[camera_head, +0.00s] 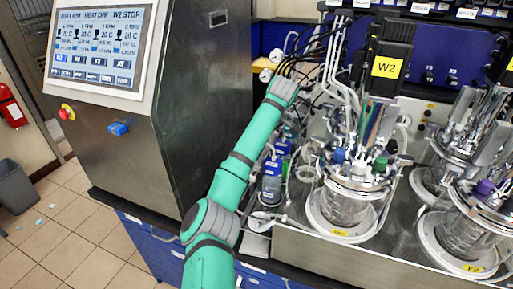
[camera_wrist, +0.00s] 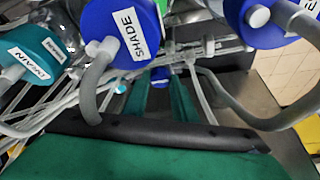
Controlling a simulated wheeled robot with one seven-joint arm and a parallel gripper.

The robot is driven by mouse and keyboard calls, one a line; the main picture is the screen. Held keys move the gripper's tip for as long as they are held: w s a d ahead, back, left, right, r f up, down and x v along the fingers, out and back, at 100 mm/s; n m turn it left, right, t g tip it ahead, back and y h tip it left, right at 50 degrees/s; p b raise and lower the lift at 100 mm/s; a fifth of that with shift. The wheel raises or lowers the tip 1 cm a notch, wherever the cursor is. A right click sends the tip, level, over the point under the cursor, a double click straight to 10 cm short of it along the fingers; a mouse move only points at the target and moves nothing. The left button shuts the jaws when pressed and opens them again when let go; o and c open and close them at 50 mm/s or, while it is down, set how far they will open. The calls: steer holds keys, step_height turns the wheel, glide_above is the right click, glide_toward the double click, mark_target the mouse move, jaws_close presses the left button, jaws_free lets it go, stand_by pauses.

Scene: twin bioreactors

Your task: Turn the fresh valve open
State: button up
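In the wrist view, the two green fingers of my gripper (camera_wrist: 160,88) stand apart with a gap between them. A small blue part (camera_wrist: 160,74) shows near the gap, just beyond the fingertips; no label on it is readable, and I cannot tell whether it is the fresh valve or whether the fingers touch it. No valve marked as fresh can be made out in either view. In the head view my green arm reaches up to the tubing left of the W2 vessel (camera_head: 345,205), and my fingers cannot be made out.
In the head view, blue-labelled bottles (camera_head: 272,180) stand right of my arm, and a control cabinet (camera_head: 190,110) stands left.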

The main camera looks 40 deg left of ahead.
steer(key=o, duration=0.4)
steer(key=shift+d+r, duration=0.1)
steer(key=shift+r, duration=0.55)
steer(key=v, duration=0.9)
steer(key=shift+d+r, duration=0.25)
